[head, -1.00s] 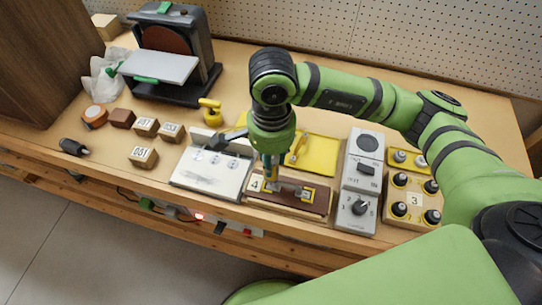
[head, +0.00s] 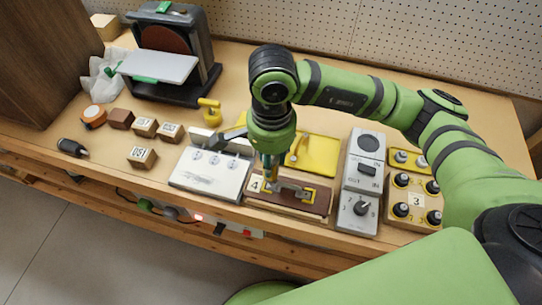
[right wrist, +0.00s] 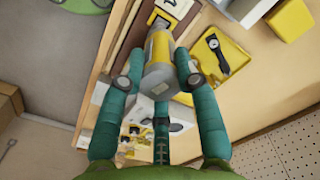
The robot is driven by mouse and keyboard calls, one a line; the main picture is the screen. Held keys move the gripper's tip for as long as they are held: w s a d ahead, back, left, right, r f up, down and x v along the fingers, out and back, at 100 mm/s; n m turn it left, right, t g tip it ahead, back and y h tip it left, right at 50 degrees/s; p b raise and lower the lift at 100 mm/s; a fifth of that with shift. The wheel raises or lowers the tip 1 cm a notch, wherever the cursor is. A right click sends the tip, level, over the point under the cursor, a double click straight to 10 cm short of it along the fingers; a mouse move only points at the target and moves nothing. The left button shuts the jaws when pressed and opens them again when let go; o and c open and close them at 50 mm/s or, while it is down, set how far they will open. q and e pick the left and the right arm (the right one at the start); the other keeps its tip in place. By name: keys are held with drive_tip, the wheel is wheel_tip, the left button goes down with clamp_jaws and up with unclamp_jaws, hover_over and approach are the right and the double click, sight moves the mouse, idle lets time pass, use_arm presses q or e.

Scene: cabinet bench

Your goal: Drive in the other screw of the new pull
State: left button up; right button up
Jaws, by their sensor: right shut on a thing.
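My right gripper (head: 269,152) points down over the brown panel (head: 318,205), which lies on the bench beside a "4" label. The gripper is shut on a yellow and grey driver-like tool (right wrist: 158,58), held between its teal fingers in the right wrist view. The tool's lower end is at the left part of the grey pull (head: 296,190) on the panel. Yellow pieces show around the pull's ends. The screws are too small or hidden to tell, and I cannot tell whether the tip touches one. My left gripper is out of view.
A yellow tray (head: 325,160) lies behind the panel. A white board with dials (head: 205,180) stands to the left. A grey switch box (head: 361,182) and a yellow-trimmed knob box (head: 404,195) stand to the right. Numbered blocks (head: 142,157) and a sander (head: 172,60) are farther left.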

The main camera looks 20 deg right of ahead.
drive_tip(key=b, duration=0.2)
drive_tip(key=shift+f+b, duration=0.2)
drive_tip(key=shift+b, duration=0.2)
idle(2.2)
idle(0.4)
drive_tip(key=shift+r+p, duration=1.55)
drive_tip(key=shift+r, duration=1.5)
